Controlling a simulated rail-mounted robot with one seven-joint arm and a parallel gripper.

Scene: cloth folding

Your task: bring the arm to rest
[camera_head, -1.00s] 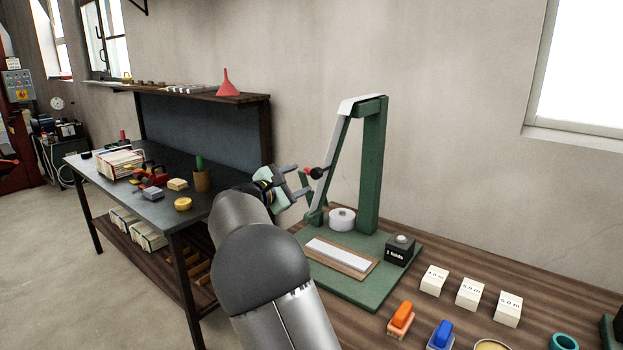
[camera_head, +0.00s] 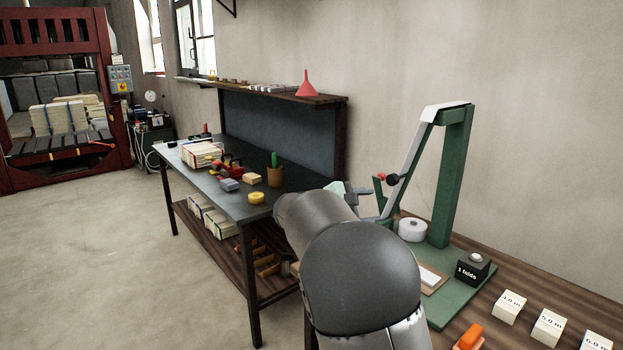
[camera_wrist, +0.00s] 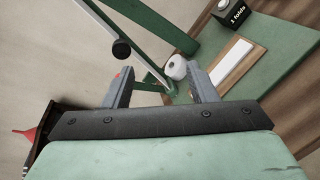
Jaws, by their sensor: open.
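My gripper (camera_head: 376,204) is partly hidden behind my own arm in the head view, close to the left side of the green folding stand (camera_head: 452,175). In the wrist view my gripper (camera_wrist: 161,88) has its two fingers wide apart with nothing between them. Beyond the fingers in the wrist view are a white roll (camera_wrist: 176,67), a pale strip on a wooden board (camera_wrist: 232,62) and the slanted lever with a black knob (camera_wrist: 121,49). I cannot tell from these views how far the fingers are from the stand.
A black block marked "folds" (camera_head: 473,268) sits on the green base. A dark workbench (camera_head: 228,199) holds several small items. Open floor (camera_head: 95,255) lies at left.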

